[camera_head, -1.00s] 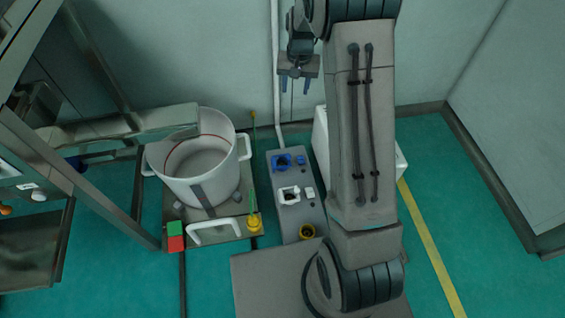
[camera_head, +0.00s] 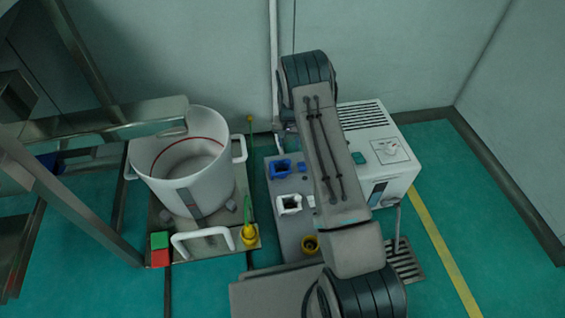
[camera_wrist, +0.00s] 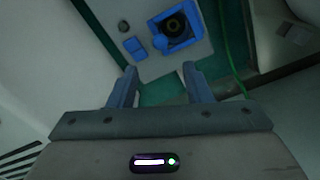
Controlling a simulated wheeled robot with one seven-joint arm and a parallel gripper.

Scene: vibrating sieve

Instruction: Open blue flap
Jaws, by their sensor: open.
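A blue square-rimmed socket (camera_head: 281,168) with a dark centre sits at the far end of a grey panel, with a small blue square piece (camera_head: 302,167) to its right. In the wrist view the blue socket (camera_wrist: 181,26) shows a dark round opening, and the small blue piece (camera_wrist: 134,46) lies to its left. I cannot tell which blue part is the flap. My gripper (camera_wrist: 160,86) is open and empty, its fingertips apart from the blue parts, which show beyond them. In the head view my arm mostly hides the gripper.
A large white pot (camera_head: 172,185) with handles stands left. The wall is close behind; green floor is clear at right.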

